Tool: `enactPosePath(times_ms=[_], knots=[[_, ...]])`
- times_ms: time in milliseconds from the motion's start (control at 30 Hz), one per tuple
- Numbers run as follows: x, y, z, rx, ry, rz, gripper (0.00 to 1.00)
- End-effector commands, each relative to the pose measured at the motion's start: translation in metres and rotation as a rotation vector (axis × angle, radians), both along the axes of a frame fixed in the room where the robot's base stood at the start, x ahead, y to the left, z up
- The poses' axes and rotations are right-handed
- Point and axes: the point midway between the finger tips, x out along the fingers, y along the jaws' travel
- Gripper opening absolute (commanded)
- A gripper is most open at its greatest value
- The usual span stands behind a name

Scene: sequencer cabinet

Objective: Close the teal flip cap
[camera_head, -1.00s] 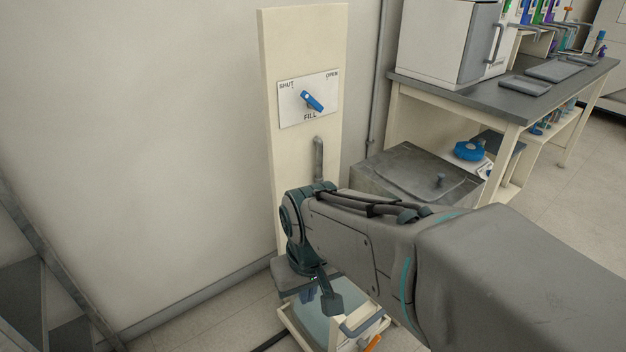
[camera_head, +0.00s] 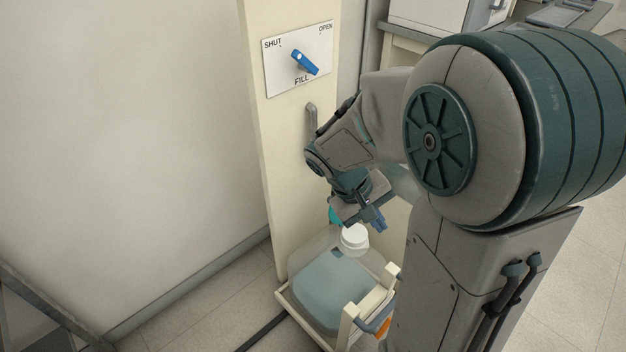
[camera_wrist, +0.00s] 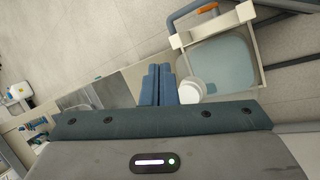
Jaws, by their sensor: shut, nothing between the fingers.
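A teal piece (camera_head: 334,215), which looks like the flip cap, shows just left of my gripper in the head view. It is mostly hidden behind my wrist, so its angle cannot be told. Below it is the white round neck (camera_head: 354,238) of a translucent container with bluish contents (camera_head: 335,290). The white neck also shows in the wrist view (camera_wrist: 191,90), just right of my fingers. My gripper (camera_head: 377,224) is shut and empty, above and slightly right of the neck.
The container stands in a cream cart (camera_head: 350,325) with a grey handle and an orange part (camera_head: 382,326). Behind is a cream panel (camera_head: 262,150) with a blue valve handle (camera_head: 305,62) and a grey spout (camera_head: 312,118).

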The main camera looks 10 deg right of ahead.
Motion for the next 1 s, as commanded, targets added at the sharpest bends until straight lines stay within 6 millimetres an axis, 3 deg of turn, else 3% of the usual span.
enactPosePath(times_ms=[33, 233, 433, 700, 900, 1000], knots=[[0.013, -0.002, -0.015, -0.063, 0.024, 0.031, 0.00], [0.069, -0.006, -0.052, -0.325, 0.044, 0.176, 0.00], [0.130, 0.010, -0.097, -0.565, 0.002, 0.365, 0.00], [0.204, 0.066, -0.177, -0.810, -0.145, 0.686, 0.00], [0.233, 0.113, -0.231, -0.892, -0.266, 0.899, 0.00], [0.239, 0.129, -0.249, -0.906, -0.304, 0.966, 0.00]])
